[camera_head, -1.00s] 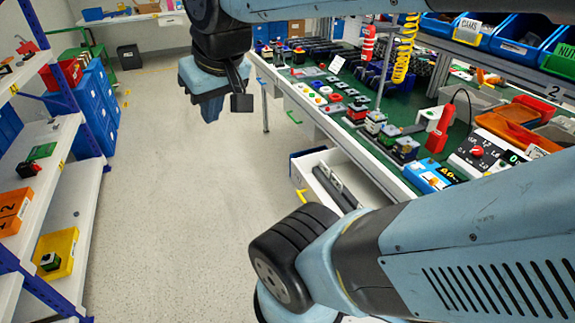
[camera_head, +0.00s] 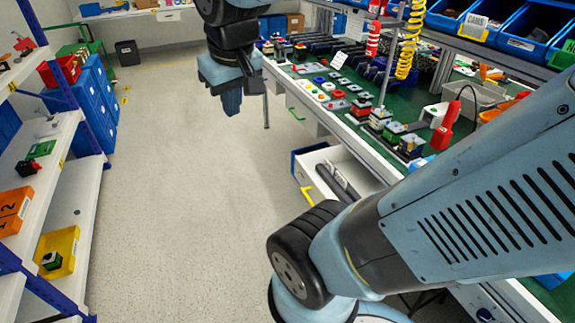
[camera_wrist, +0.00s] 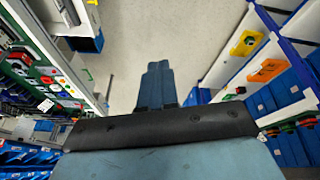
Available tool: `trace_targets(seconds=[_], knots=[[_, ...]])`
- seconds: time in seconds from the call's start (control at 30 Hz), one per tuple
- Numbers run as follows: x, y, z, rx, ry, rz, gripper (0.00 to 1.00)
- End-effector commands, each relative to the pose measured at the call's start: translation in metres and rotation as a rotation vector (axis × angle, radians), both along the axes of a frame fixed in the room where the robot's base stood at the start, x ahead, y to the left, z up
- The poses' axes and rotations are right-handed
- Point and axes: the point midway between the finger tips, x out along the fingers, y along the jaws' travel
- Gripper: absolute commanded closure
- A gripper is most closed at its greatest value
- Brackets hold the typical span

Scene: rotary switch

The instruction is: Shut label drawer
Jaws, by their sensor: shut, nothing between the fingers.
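An open white drawer (camera_head: 342,157) with a yellow handle (camera_head: 307,196) sticks out from under the workbench. A long dark grey item (camera_head: 338,184) lies in it. No label text on the drawer is readable. My gripper (camera_head: 232,104) is shut and empty, hanging over the aisle beyond the drawer and left of the bench, well apart from both. In the wrist view my gripper (camera_wrist: 156,88) points over bare floor. A white drawer-like box with a dark blue end (camera_wrist: 86,42) shows at upper left there, likely the same drawer.
The workbench (camera_head: 352,120) on the right carries switches and small parts. Shelves (camera_head: 85,190) with bins line the left. The floor (camera_head: 190,200) between is clear.

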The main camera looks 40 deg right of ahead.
Motion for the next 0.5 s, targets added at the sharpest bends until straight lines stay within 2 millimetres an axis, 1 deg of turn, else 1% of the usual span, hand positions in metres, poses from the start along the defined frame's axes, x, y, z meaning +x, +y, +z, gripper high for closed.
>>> trace_targets(seconds=[0.03, 0.1, 0.27, 0.5], knots=[[0.010, -0.003, -0.007, -0.016, 0.040, 0.009, 1.00], [0.021, -0.009, -0.015, -0.043, 0.089, 0.022, 1.00], [0.045, -0.021, -0.036, -0.106, 0.201, 0.053, 1.00], [0.080, -0.038, -0.073, -0.206, 0.368, 0.106, 1.00]])
